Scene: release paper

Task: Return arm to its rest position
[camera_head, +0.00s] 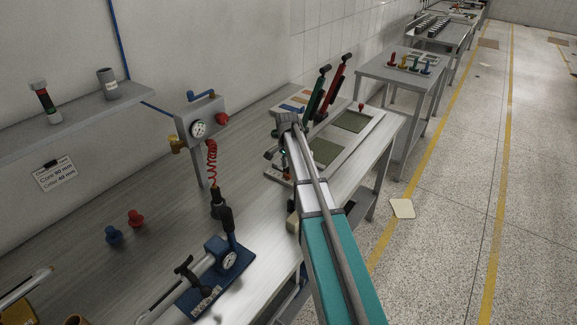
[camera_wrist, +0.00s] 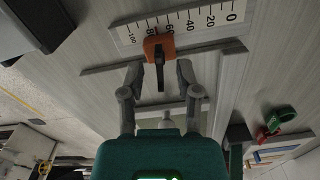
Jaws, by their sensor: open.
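My arm reaches from the bottom right of the head view over the bench, and my gripper (camera_head: 275,154) is small and partly hidden beside the grey board with green panels. In the wrist view my gripper (camera_wrist: 158,76) has its two fingers spread apart, with no object held between them. An orange slider (camera_wrist: 159,47) with a dark lever sits on a white numbered scale (camera_wrist: 205,20) beyond the fingertips. The lever points in between the fingers; I cannot tell how far apart they are in depth. A pale sheet (camera_head: 402,208) lies on the floor right of the bench.
Red and green levers (camera_head: 337,78) stand behind my arm's end. A gauge box (camera_head: 200,121) and a blue press (camera_head: 217,271) stand left of my arm. A shelf (camera_head: 75,115) is on the wall. The floor at right is mostly clear.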

